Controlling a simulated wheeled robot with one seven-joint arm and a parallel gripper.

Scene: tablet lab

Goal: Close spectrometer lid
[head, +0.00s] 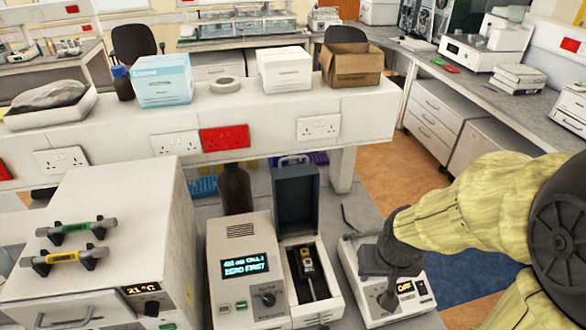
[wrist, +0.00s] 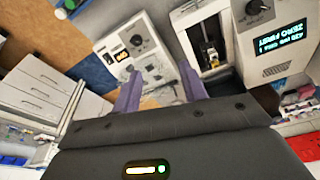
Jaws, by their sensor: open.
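The spectrometer (head: 240,245) is a pale box with a lit display reading "ZERO FIRST" and a knob. Its lid (head: 296,200) is dark grey inside, with a handle at the top, and stands open and upright behind the sample compartment (head: 289,300). A dark holder with a yellow-topped piece (head: 306,262) shows inside. In the wrist view the compartment (wrist: 208,45) and the display (wrist: 281,34) are at upper right, upside down; I cannot make out the lid clearly there. My gripper (head: 388,298) is open and empty, right of the spectrometer; its fingers (wrist: 160,92) stand apart.
A white knobbed instrument (head: 362,285) lies under my gripper, just right of the spectrometer. A large pale box (head: 90,230) with coloured handles stands on the left. A brown bottle (head: 235,190) is behind the spectrometer, and a raised shelf (head: 270,115) crosses behind.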

